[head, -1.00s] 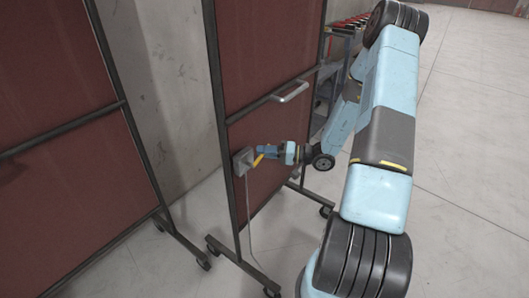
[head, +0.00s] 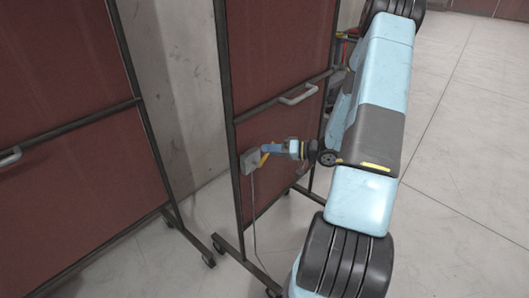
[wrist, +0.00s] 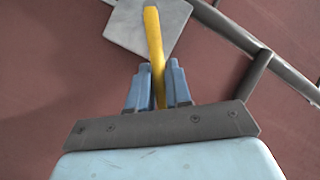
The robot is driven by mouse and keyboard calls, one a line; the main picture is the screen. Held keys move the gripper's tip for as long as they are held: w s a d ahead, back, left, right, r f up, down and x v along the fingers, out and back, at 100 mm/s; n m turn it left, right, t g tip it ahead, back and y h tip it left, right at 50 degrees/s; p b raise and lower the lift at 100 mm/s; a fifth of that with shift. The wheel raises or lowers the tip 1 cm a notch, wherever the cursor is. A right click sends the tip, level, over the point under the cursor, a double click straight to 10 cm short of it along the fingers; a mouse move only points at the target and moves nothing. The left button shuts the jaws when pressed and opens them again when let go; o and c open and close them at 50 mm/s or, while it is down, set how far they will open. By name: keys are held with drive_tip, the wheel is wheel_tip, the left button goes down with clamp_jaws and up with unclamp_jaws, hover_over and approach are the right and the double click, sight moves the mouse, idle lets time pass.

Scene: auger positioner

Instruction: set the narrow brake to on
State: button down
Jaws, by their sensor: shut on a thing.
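The brake shows as a grey box (head: 249,161) on a dark red panel, with a yellow lever (wrist: 153,40) coming out of it. In the wrist view the grey plate (wrist: 128,27) is behind the lever at the top. My gripper (wrist: 158,85) has its blue fingers on both sides of the lever, closed on its lower part. In the head view my gripper (head: 268,149) reaches the lever from the right. The lever's far end lies between the fingers and is partly hidden. I see no on or off marking.
The dark red panel (head: 275,50) stands in a wheeled frame and carries a metal handle (head: 298,95) above the box. A cable (head: 254,215) hangs from the box. Another red panel (head: 60,70) stands at the left. The floor at the right (head: 460,200) is open.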

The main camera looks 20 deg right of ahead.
drive_tip(key=shift+w, duration=0.15)
drive_tip(key=c, duration=1.1)
unclamp_jaws()
drive_tip(key=v, duration=1.3)
drive_tip(key=shift+d+r, duration=0.1)
drive_tip(key=shift+d, duration=0.2)
drive_tip(key=shift+c, duration=0.2)
